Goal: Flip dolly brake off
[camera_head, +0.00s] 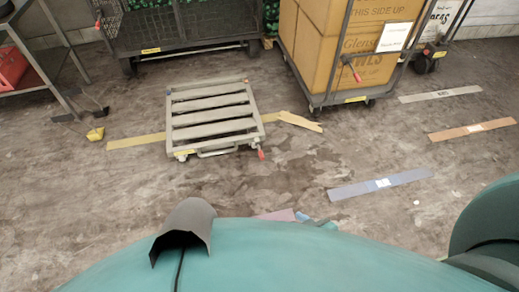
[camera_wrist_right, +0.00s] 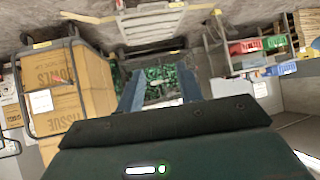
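A low grey slatted dolly (camera_head: 212,118) stands on the floor left of centre in the head view. A red-tipped lever (camera_head: 261,154) sticks out at its near right corner, which looks like the brake; its exact setting is too small to tell. The dolly also shows upside down at the top of the right wrist view (camera_wrist_right: 152,27). My right gripper (camera_wrist_right: 160,84) is open and empty, its two fingers apart, with nothing touching them. It is well away from the lever. My left gripper is in neither view.
A cage cart (camera_head: 185,25) stands behind the dolly, and a cart of cardboard boxes (camera_head: 340,45) stands behind right, with its own red lever (camera_head: 353,70). A metal shelf with a red bin (camera_head: 12,68) is at left.

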